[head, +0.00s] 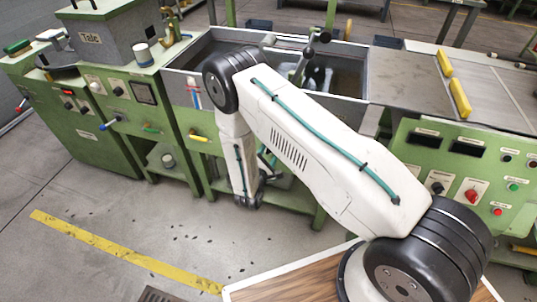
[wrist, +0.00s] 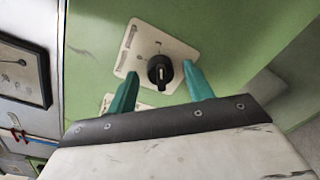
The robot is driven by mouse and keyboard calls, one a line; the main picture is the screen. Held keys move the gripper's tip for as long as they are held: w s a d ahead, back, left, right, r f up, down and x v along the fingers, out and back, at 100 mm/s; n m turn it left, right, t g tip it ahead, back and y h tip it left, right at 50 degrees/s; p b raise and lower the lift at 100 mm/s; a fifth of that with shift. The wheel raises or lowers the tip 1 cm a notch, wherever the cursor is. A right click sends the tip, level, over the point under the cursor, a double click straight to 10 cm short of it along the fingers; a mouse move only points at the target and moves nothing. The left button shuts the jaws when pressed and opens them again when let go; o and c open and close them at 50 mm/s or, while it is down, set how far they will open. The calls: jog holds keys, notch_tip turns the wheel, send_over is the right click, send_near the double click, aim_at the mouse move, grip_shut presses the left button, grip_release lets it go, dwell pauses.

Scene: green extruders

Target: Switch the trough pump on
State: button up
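A black rotary knob (wrist: 160,71) sits on a cream plate (wrist: 158,46) with printed marks, on a green panel (wrist: 215,25). Its grip stands roughly upright in the wrist view. My gripper (wrist: 162,76) is open, with one teal finger to the left of the knob and one to the right. The knob shows between the fingertips with gaps on both sides; I cannot tell how deep the fingers reach around it. In the head view my white arm hangs in front of the trough (head: 187,62), and this knob and my fingertips cannot be made out.
A framed dark-edged gauge (wrist: 22,73) is at the left of the wrist view. In the head view, a green cabinet (head: 135,115) with knobs stands left of the trough. A control panel (head: 470,175) with a red knob is at the right.

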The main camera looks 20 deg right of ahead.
jog(key=v, duration=0.7)
jog(key=shift+s+a, duration=0.25)
jog(key=shift+s, duration=0.1)
dwell(0.4)
